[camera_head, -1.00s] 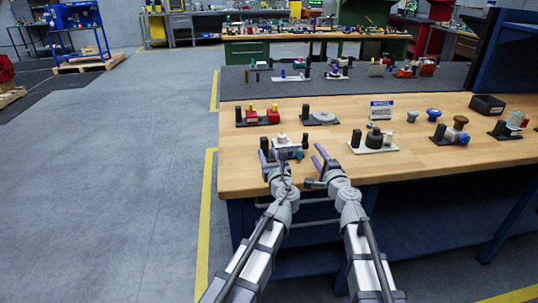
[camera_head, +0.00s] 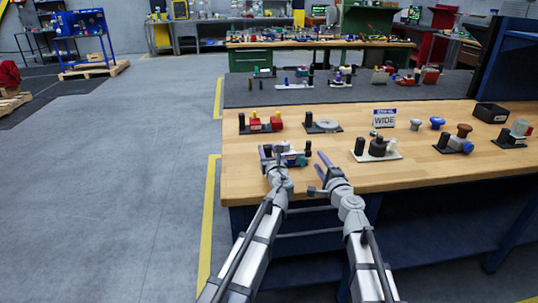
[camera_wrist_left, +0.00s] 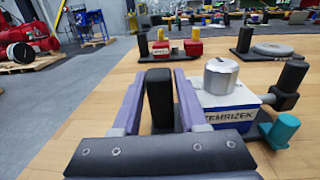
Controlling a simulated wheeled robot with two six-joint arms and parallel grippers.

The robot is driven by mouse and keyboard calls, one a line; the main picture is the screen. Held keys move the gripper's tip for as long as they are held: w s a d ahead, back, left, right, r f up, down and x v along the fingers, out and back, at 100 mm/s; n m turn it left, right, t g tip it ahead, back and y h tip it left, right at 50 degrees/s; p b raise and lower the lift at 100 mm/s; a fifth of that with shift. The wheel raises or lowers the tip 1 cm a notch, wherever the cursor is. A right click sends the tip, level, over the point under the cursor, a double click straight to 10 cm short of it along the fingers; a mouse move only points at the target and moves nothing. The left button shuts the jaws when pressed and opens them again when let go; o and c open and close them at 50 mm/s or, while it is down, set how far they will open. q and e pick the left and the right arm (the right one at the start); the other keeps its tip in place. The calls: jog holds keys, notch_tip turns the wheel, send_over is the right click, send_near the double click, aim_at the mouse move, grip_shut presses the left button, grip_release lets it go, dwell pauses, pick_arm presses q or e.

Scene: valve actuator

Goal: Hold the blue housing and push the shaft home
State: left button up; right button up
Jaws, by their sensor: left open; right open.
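The blue housing (camera_head: 291,159) stands on its dark base near the table's front edge. In the left wrist view the blue housing (camera_wrist_left: 228,115) has a white label and a light grey cylinder (camera_wrist_left: 220,77) on top. I cannot tell which part is the shaft. My left gripper (camera_head: 270,152) is open at the housing's left. Its purple fingers (camera_wrist_left: 158,105) stand on either side of a black upright post (camera_wrist_left: 158,92). My right gripper (camera_head: 318,172) is open and empty, right of the housing and apart from it.
A black post (camera_wrist_left: 291,78) rises at the housing's right. Behind stand a fixture with red blocks (camera_head: 262,124) and one with a grey disc (camera_head: 326,124). A pale plate with black parts (camera_head: 377,149) lies to the right. The table's front edge is close.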

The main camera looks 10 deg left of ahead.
pick_arm(q)
grip_shut()
dwell(0.3)
dwell(1.1)
pick_arm(e)
jog(key=shift+w+d, duration=0.1)
jog(key=shift+w, duration=0.15)
jog(key=shift+c, duration=1.2)
jog(key=w+d+n+y, duration=0.1)
jog(key=w, duration=0.1)
jog(key=w+d+n+g+y, duration=0.1)
jog(key=d+y, duration=0.1)
jog(key=w+d+n+g+y, duration=0.1)
jog(key=w, duration=0.1)
jog(key=shift+w+d+n, duration=0.3)
jog(key=shift+w+n, duration=0.05)
jog(key=shift+n, duration=0.05)
grip_shut()
jog(key=d+n+g+y, duration=0.1)
jog(key=d, duration=0.1)
jog(key=w+d+n+g+y, duration=0.1)
jog(key=d+n+g+y, duration=0.1)
jog(key=d, duration=0.1)
jog(key=shift+d, duration=0.1)
jog(key=shift+d+n+y, duration=0.25)
jog(key=shift+n+y, duration=0.05)
